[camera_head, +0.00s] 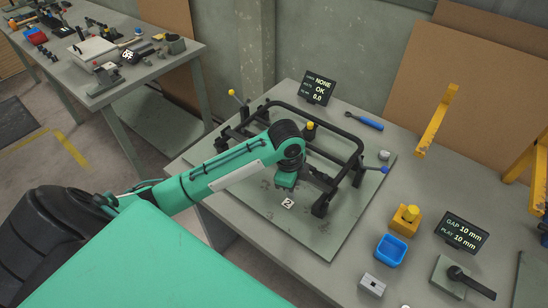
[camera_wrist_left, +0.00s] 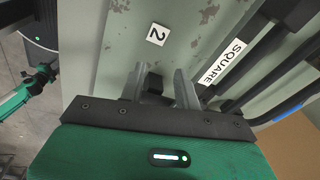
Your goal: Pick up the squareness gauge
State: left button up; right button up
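My left gripper (camera_wrist_left: 164,86) shows in the left wrist view with its two grey fingers apart. A small dark block (camera_wrist_left: 153,84) shows between the fingers; I cannot tell whether they touch it. In the head view the left arm reaches over the grey plate, with the gripper at the near side of a black tubular frame; its fingertips are hidden there. A white label reading SQUARE (camera_wrist_left: 222,65) lies just right of the fingers in the wrist view. Which part is the squareness gauge itself is not clear. A green arm of mine (camera_wrist_left: 28,92) shows small at the left, its gripper too small to read.
The black frame (camera_head: 318,117) stands on the grey plate (camera_head: 332,238). A tag marked 2 (camera_head: 288,203) lies near my gripper. A blue tray (camera_head: 391,250), a yellow block (camera_head: 405,219), a blue-handled tool (camera_head: 364,121) and two display signs (camera_head: 318,88) stand around it.

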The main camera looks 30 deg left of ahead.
pick_arm(q)
jog(key=w+a+r+m+g+y, duration=0.1)
jog(key=w+a+r+m, duration=0.2)
jog(key=w+a+r, duration=0.7)
jog(key=f, duration=0.2)
jog(key=s+a+f+p, duration=0.1)
jog(key=f, duration=0.1)
jog(key=s+a+f+p, duration=0.1)
jog(key=shift+f, duration=0.4)
notch_tip(320, 180, down, 5)
jog(key=shift+s+d+f+p, duration=0.1)
jog(key=shift+s+d+p, duration=0.05)
jog(key=shift+p, duration=1.1)
jog(key=shift+f, duration=0.3)
jog(key=c, duration=0.6)
grip_shut()
